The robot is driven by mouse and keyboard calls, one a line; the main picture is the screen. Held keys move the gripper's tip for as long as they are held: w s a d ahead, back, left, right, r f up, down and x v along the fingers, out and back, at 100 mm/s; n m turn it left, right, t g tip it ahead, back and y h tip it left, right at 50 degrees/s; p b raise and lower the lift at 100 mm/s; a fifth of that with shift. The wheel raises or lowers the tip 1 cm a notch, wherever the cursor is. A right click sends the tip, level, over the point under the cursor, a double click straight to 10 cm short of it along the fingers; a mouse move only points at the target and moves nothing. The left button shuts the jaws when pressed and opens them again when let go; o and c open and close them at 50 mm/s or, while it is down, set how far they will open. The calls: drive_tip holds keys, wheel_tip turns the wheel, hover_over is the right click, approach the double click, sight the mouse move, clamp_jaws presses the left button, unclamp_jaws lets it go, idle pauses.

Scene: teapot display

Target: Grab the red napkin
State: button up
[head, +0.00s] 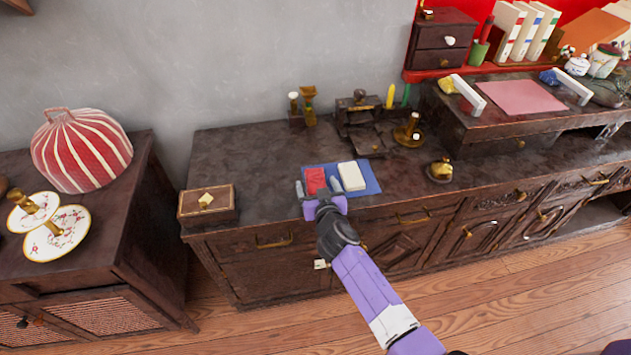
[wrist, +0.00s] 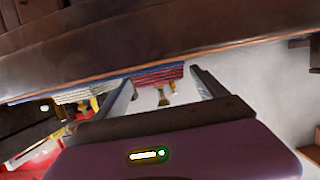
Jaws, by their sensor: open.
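The red napkin (head: 315,178), a small folded stack, lies on a blue mat (head: 371,181) near the front edge of the dark wooden counter. My gripper (head: 318,184) is open at that edge, with one finger on each side of the napkin's near part. In the wrist view the red napkin (wrist: 158,75) appears between the two open fingers (wrist: 164,92), with space on both sides. I cannot tell whether either finger touches it.
A cream folded stack (head: 351,176) lies on the mat just right of the napkin, close to my right finger. A wooden box (head: 207,203) stands to the left. A brass pot (head: 440,170) stands to the right. The counter (head: 240,155) behind the box is clear.

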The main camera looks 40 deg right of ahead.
drive_tip(key=shift+w+d, duration=0.1)
drive_tip(key=shift+w, duration=0.05)
drive_tip(key=c, duration=1.5)
